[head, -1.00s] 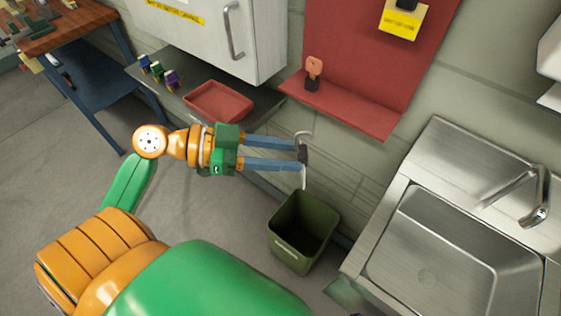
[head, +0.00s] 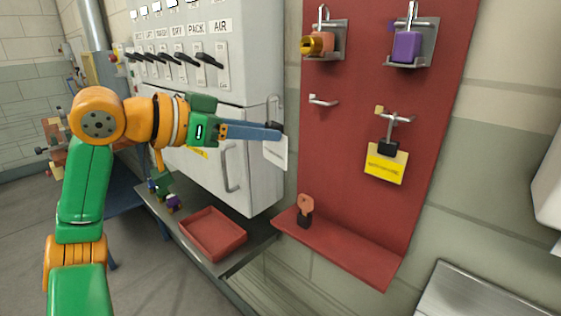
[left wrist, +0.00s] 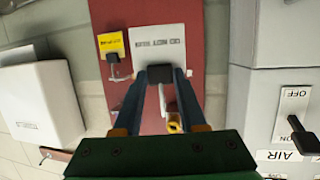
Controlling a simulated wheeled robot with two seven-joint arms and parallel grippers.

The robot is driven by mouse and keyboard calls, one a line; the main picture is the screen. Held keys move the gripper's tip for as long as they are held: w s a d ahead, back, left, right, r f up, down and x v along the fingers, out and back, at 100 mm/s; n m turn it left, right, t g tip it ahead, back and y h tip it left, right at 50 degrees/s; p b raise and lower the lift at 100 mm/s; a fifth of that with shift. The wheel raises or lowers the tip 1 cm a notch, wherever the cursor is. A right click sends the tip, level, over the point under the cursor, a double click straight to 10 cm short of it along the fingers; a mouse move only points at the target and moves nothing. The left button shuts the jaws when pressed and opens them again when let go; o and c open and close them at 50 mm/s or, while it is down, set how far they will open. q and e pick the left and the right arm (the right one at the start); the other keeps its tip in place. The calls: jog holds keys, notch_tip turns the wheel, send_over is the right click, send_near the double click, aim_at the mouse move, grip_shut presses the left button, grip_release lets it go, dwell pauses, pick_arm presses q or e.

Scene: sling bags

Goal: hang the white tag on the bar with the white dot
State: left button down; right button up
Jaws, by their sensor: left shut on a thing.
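The white tag (head: 275,153) hangs from a dark clip at the fingertips of my left gripper (head: 274,132), which is shut on it. In the head view it is in front of the white cabinet, left of the red board. In the left wrist view the tag (left wrist: 157,44) shows beyond the fingers, its printing upside down. A short bare bar (head: 323,101) sticks out of the red board (head: 345,160), right of and higher than the gripper. A small pale spot shows near it; I cannot clearly tell its colour. My right gripper is not in view.
A bar with a yellow dot holds a yellow tag (head: 386,165). Above, bars hold an orange item (head: 318,43) and a purple block (head: 405,47). A red tray (head: 212,232) lies below the cabinet (head: 255,165).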

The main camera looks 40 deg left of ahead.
pick_arm(q)
jog(key=w+p, duration=0.8)
jog(key=w, duration=0.1)
jog(key=shift+w+d, duration=0.25)
jog(key=shift+d, duration=0.1)
dwell(0.9)
jog(key=w+p, duration=0.3)
jog(key=p, duration=0.1)
jog(key=shift+w+d+p, duration=0.15)
jog(key=shift+w+p, duration=0.1)
jog(key=shift+p, duration=0.05)
dwell(0.4)
